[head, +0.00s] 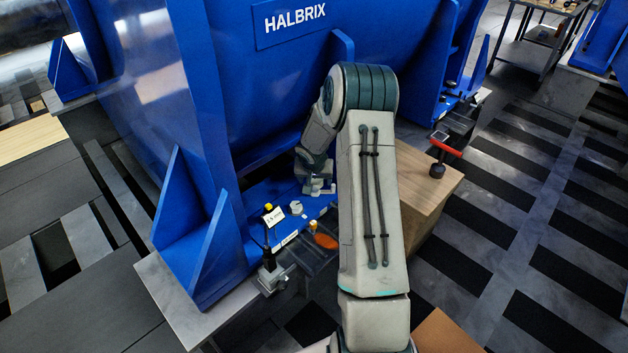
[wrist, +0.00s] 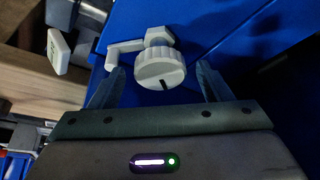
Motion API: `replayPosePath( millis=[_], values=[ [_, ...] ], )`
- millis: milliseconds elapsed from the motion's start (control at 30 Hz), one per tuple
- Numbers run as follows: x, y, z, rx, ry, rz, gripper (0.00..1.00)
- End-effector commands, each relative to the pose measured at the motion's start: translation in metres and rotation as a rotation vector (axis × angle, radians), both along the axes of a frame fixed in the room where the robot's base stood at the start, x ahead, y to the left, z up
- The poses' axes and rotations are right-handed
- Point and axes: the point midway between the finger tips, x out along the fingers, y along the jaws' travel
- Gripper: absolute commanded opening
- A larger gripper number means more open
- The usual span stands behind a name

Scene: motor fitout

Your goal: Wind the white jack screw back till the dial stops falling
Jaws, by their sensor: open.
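The white jack screw (wrist: 160,68) has a ribbed round head with a black mark and sits against a blue surface, with a white angled arm beside it. In the head view, white parts (head: 319,190) show just below my gripper (head: 316,181). In the wrist view my gripper (wrist: 159,82) is open, its fingers at the left and right of the screw head. I see no contact, and the depth between them is unclear. A small white readout (head: 273,216) with dark figures stands on a yellow-topped post at the blue foot; its figures are too small to read surely.
The blue HALBRIX motor (head: 290,22) fills the space behind my arm. Another white knob (head: 296,208) and an orange piece (head: 326,241) lie near the foot. A wooden block (head: 425,200) carries a red-handled tool (head: 446,148). Striped floor lies open at right.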

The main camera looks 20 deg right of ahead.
Motion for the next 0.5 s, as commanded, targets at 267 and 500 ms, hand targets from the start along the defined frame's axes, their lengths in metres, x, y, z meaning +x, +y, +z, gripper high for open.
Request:
replayPosePath(
  millis=[267,500],
  values=[
    [0.0,-0.0001,0.0006,0.0,0.0,0.0,0.41],
    [-0.0002,0.0012,0.0009,0.0,0.0,0.003,0.27]
  ],
)
